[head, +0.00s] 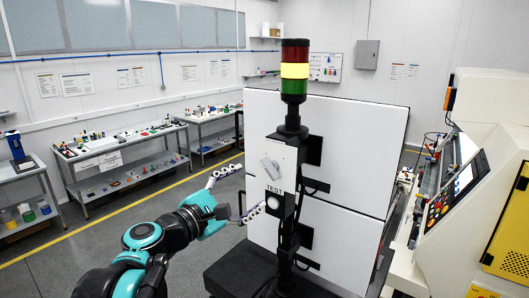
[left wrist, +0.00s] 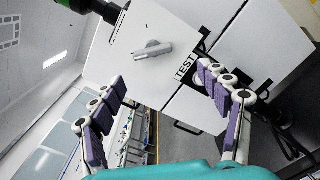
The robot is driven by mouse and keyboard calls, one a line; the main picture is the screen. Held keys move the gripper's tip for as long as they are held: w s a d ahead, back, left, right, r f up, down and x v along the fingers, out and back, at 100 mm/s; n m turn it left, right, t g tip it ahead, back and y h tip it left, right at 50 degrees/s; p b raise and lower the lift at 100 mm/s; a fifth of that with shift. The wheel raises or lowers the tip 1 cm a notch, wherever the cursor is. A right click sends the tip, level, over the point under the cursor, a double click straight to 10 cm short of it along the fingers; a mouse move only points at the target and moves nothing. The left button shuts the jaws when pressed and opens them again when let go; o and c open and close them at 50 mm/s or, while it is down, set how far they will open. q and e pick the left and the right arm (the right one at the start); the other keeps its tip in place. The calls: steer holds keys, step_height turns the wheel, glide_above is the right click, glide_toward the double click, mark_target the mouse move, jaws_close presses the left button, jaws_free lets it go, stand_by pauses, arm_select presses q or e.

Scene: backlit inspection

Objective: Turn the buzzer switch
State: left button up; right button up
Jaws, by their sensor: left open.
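The switch is a grey rotary knob (head: 270,167) on a pale box on the signal tower's post. A "TEST" label (head: 274,189) and a round white button (head: 273,202) sit below it. In the left wrist view the knob (left wrist: 152,50) lies across the plate, beyond the fingertips, with the TEST label (left wrist: 186,67) to its right. My left gripper (head: 250,188) is open, its two purple-padded fingers spread left of the box. In the left wrist view the gripper (left wrist: 160,80) has nothing between its fingers. My right gripper is not in view.
The signal tower (head: 294,70) has red, bright yellow and green sections. White panels (head: 355,160) stand behind the post; its dark base (head: 240,275) is on the floor. A machine with a control panel (head: 452,195) stands at right. Shelving tables (head: 120,150) line the left wall.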

mark_target(270, 168)
arm_select(q)
steer(key=p+x, duration=0.1)
steer(key=x, duration=0.7)
steer(key=shift+r, duration=0.55)
steer(key=shift+a, duration=0.15)
steer(key=c, duration=1.2)
